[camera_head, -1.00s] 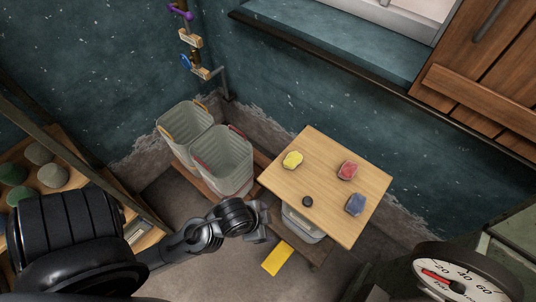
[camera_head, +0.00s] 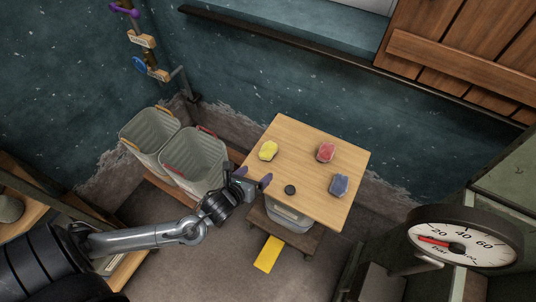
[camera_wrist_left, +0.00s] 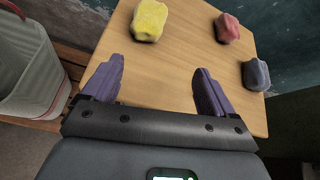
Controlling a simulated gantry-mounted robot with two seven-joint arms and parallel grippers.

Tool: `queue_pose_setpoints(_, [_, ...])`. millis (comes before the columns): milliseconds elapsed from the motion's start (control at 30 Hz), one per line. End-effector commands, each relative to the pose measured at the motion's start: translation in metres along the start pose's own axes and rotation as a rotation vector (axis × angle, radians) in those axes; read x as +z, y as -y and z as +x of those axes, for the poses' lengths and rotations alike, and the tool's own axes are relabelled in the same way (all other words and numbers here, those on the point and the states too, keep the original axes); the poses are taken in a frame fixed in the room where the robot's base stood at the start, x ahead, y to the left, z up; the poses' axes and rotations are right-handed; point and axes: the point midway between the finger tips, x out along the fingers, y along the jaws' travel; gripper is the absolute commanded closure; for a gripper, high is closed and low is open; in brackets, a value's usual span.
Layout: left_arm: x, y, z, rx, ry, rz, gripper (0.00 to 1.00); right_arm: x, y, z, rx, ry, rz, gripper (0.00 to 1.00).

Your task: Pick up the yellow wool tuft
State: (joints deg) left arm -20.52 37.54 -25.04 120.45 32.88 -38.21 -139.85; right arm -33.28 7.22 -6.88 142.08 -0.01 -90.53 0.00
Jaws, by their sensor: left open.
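The yellow wool tuft (camera_head: 268,150) lies on the wooden table (camera_head: 300,205), near its left edge. It also shows in the left wrist view (camera_wrist_left: 150,20), ahead of the fingers and a little left of the middle between them. My left gripper (camera_head: 254,180) is at the table's left edge, short of the tuft. In the left wrist view its purple fingers (camera_wrist_left: 158,90) stand wide apart with only bare tabletop between them. My right gripper is in neither view.
A red tuft (camera_head: 326,152), a blue tuft (camera_head: 340,185) and a small black disc (camera_head: 290,190) are on the table. Two grey bins (camera_head: 196,160) stand to its left. A dial gauge (camera_head: 464,238) is at the lower right. A yellow card (camera_head: 268,254) lies below the table.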

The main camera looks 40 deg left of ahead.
Motion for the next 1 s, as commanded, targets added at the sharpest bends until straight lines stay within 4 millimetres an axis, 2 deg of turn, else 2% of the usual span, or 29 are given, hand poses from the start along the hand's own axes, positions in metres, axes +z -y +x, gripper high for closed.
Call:
queue_pose_setpoints(33, [0.004, -0.009, 0.011, -0.001, 0.036, 0.087, 0.13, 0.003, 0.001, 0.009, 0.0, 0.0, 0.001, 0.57])
queue_pose_setpoints(100, [0.012, -0.017, 0.019, -0.001, 0.071, 0.171, 0.13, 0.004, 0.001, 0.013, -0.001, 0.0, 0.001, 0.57])
queue_pose_setpoints(233, [0.022, -0.025, 0.029, 0.001, 0.106, 0.244, 0.13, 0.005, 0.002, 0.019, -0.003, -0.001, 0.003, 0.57])
queue_pose_setpoints(600, [0.031, -0.026, 0.075, 0.004, 0.118, 0.26, 0.13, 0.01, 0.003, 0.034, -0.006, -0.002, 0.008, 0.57])
queue_pose_setpoints(867, [0.031, -0.026, 0.089, 0.003, 0.115, 0.259, 0.13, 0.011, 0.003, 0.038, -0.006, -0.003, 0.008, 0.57])
queue_pose_setpoints(1000, [0.026, -0.025, 0.106, 0.003, 0.116, 0.257, 0.13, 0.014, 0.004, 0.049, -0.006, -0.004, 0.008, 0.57])
